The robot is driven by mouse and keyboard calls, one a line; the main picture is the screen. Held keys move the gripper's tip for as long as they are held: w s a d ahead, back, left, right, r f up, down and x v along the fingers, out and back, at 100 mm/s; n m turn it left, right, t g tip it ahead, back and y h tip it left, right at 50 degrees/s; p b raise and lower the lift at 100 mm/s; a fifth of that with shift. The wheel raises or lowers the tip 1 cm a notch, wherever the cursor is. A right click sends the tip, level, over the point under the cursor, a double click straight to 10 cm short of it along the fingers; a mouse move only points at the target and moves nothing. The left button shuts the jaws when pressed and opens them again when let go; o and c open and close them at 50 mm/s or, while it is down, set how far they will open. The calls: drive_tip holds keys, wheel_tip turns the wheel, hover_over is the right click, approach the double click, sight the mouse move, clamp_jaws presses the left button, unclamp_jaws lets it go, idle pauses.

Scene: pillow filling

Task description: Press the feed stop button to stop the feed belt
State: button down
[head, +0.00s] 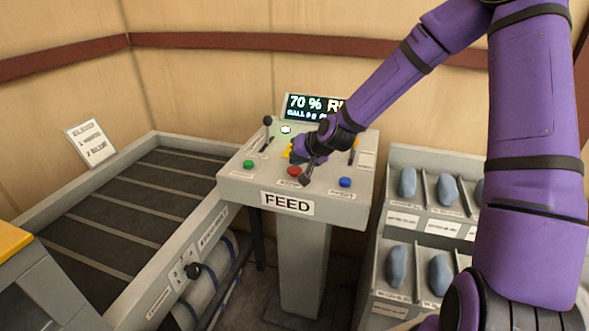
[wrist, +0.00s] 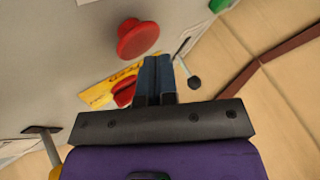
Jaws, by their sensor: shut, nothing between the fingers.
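The FEED console (head: 232,187) stands in the middle of the head view. Its front row has a green button (head: 248,164), a red button (head: 294,171) and a blue button (head: 345,182); their small labels are unreadable. In the wrist view the round red button (wrist: 137,38) stands proud of the panel, above and left of the fingertips. A second red control (wrist: 124,92) sits on a yellow plate (wrist: 97,94), partly hidden by the fingers. My gripper (head: 298,153) is shut and empty over the panel; its fingers (wrist: 155,62) show no clear contact with either red control.
The display (head: 308,105) reads 70 %, partly hidden by my arm. A black-knobbed lever (head: 267,121) rises from the panel's left. The dark belt (head: 130,205) lies left, with a sign (head: 91,142) behind. A rack (head: 405,155) of blue-grey pieces stands right.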

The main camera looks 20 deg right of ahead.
sight(297, 169)
drive_tip(key=shift+f, duration=0.5)
idle(0.5)
drive_tip(key=shift+r, duration=0.95)
drive_tip(key=shift+r, duration=0.1)
drive_tip(key=shift+r, duration=2.4)
